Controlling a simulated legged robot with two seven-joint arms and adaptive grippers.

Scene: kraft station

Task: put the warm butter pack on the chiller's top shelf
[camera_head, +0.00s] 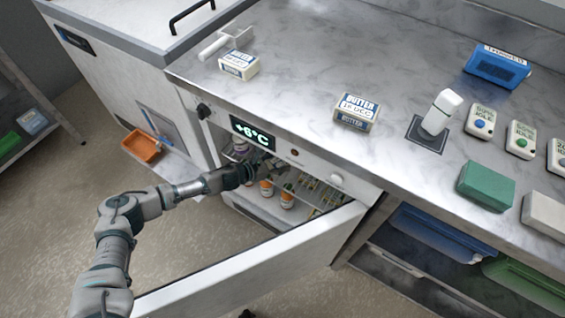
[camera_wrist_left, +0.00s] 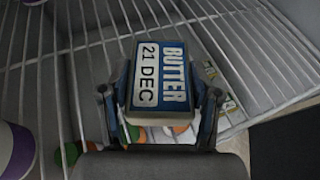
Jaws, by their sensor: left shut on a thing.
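My left gripper (camera_head: 256,166) reaches into the open chiller (camera_head: 312,160), whose display (camera_head: 253,133) reads +6°C. In the left wrist view the gripper (camera_wrist_left: 160,98) is shut on a blue and white butter pack (camera_wrist_left: 160,75) marked BUTTER 21 DEC. The pack is over the wire bars of a shelf (camera_wrist_left: 265,60); I cannot tell whether it touches them. In the head view the gripper and the chiller's front hide the held pack. Two other butter packs stand on the counter, one at the left (camera_head: 238,65) and one in the middle (camera_head: 356,112). My right gripper is not in view.
The chiller door (camera_head: 265,262) stands open. Orange and white containers (camera_head: 287,197) sit lower inside. A purple and white tub (camera_wrist_left: 15,150) is at the left in the wrist view. The counter holds a blue box (camera_head: 497,67), a white device (camera_head: 440,112) and a green block (camera_head: 486,186).

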